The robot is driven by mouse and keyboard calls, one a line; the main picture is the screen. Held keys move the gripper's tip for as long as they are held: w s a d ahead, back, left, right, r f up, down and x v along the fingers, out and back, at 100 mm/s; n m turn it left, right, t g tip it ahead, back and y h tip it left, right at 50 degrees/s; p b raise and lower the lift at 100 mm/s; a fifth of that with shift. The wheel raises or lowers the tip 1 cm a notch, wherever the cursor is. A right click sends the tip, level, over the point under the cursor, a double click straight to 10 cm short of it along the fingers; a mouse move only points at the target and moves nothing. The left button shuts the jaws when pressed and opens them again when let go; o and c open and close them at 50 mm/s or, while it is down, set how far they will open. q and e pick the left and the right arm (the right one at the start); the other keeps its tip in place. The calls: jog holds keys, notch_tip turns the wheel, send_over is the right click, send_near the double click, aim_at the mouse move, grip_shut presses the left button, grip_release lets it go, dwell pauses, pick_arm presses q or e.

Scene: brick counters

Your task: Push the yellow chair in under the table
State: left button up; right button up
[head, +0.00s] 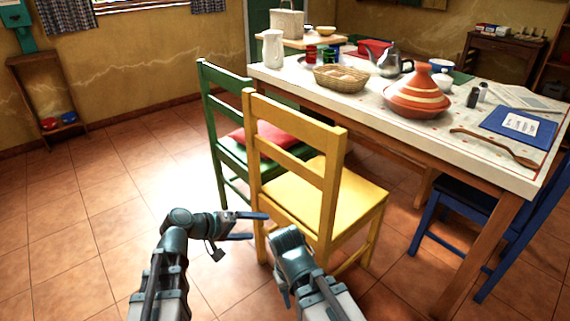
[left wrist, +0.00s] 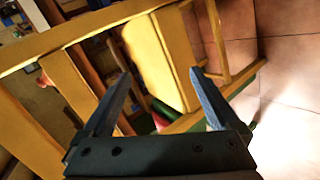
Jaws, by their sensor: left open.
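The yellow chair (head: 315,195) stands upright at the near long side of the table (head: 330,88), its back toward me. Part of its seat shows beyond the backrest, and the table's edge is farther on. My left gripper (head: 257,226) is open beside the chair's left back post, fingers pointing at it; I cannot tell whether they touch. In the left wrist view the spread fingers (left wrist: 160,78) have yellow chair parts (left wrist: 160,60) beyond and between them. My right gripper (head: 286,272) is low, in front of the chair's back; its fingers are mostly hidden.
A green chair (head: 225,125) with a red cushion (head: 270,138) stands close left of the yellow chair. A blue chair (head: 470,205) is at the table's right end. A tagine (head: 417,95), basket (head: 340,78) and wooden spoon (head: 495,145) are on the table. Tiled floor is clear at left.

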aim_at(285, 161)
pick_arm(q)
jog(key=w+a+r+n+t+h, duration=0.2)
jog(key=w+r+n+t+h, duration=0.3)
jog(key=r, duration=0.7)
jog(key=shift+m+y, duration=0.3)
jog(key=shift+y, duration=0.3)
jog(key=x, duration=1.7)
jog(key=shift+w+a+f, duration=0.15)
jog(key=shift+w, duration=0.05)
grip_shut()
